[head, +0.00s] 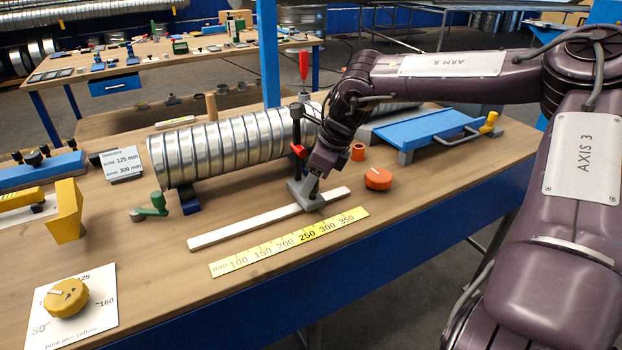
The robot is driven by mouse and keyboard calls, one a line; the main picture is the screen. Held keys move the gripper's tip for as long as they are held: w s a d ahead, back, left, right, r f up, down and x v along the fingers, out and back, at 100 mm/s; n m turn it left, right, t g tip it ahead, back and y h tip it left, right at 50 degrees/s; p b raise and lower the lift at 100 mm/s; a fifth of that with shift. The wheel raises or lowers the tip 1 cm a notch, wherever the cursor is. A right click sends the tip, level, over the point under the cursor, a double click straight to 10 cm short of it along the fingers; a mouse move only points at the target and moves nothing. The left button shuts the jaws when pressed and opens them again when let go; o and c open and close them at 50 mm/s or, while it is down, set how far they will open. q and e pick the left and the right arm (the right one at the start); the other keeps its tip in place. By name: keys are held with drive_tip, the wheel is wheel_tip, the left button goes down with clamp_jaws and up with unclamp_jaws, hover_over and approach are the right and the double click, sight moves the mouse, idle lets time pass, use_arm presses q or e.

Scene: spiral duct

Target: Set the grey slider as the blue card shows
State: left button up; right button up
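The grey slider (302,193) sits on a pale straight rail (240,228), towards its right end. A yellow scale (290,243) marked from 100 to 350 mm lies in front of the rail. The slider looks roughly level with the 300 mark; its exact reading cannot be told. My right gripper (316,184) points down at the slider, and its fingers are too small and dark to show whether they grip it. My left gripper is not in view.
A ribbed metal duct (220,146) lies behind the rail. An orange knob (378,178) stands right of the slider, a green crank (152,205) to the left. A yellow knob (66,297) sits on a white dial sheet at front left. A blue plate (418,130) stands at right.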

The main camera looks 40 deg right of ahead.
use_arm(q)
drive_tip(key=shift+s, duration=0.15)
use_arm(e)
drive_tip(key=shift+r, duration=0.15)
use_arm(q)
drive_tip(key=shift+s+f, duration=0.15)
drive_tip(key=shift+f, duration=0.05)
use_arm(e)
drive_tip(key=v, duration=0.7)
drive_tip(key=shift+r, duration=0.2)
drive_tip(key=shift+s, duration=0.15)
